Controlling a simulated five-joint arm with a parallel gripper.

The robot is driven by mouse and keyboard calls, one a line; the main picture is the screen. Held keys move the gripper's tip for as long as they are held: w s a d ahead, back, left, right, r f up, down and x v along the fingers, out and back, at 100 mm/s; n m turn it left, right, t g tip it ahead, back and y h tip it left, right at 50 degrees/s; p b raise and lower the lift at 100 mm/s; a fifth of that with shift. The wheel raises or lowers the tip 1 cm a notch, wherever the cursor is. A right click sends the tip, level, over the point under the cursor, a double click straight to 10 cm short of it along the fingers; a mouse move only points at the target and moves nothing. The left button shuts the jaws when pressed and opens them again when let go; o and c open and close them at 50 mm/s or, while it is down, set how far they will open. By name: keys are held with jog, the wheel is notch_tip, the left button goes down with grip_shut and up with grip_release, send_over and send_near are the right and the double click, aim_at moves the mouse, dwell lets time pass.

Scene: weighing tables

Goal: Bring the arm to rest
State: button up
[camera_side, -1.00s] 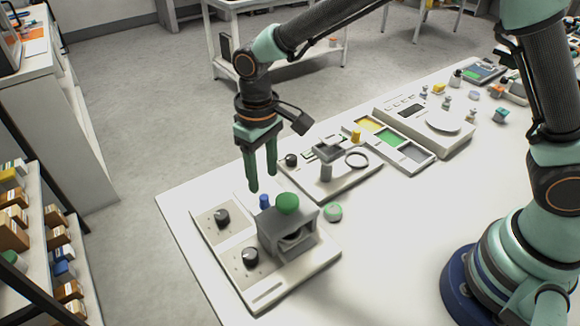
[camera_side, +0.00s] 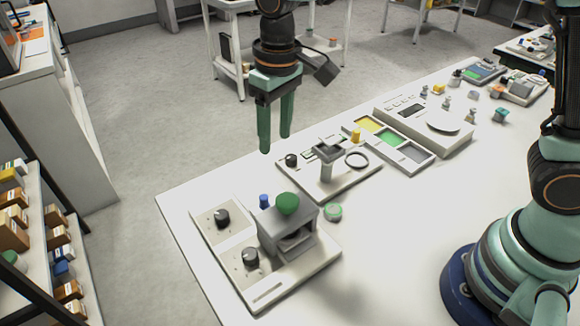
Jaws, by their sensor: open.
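My gripper (camera_side: 274,143) hangs pointing down with its two green fingers apart and nothing between them. It is raised, and in the picture it shows over the far left edge of the white table (camera_side: 395,235). The grey device with a green ball-shaped top (camera_side: 287,204) stands below it on a white base plate with two black knobs. The gripper is clear of this device. The upper part of my arm runs out of the top of the picture.
A plate with a ring (camera_side: 357,160), a tray of coloured compartments (camera_side: 391,139) and a scale (camera_side: 442,122) stand farther back. The table's front middle is clear.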

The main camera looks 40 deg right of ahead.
jog(key=s+d+r+m+t, duration=0.1)
jog(key=s+d+r+t, duration=0.1)
jog(key=s+d, duration=0.3)
jog(key=s+d+r+m+t, duration=0.2)
jog(key=s+d+r+t, duration=0.1)
jog(key=d, duration=1)
jog(key=s+r, duration=0.1)
jog(key=s, duration=0.1)
jog(key=shift+s+d+r, duration=0.3)
jog(key=shift+s, duration=0.1)
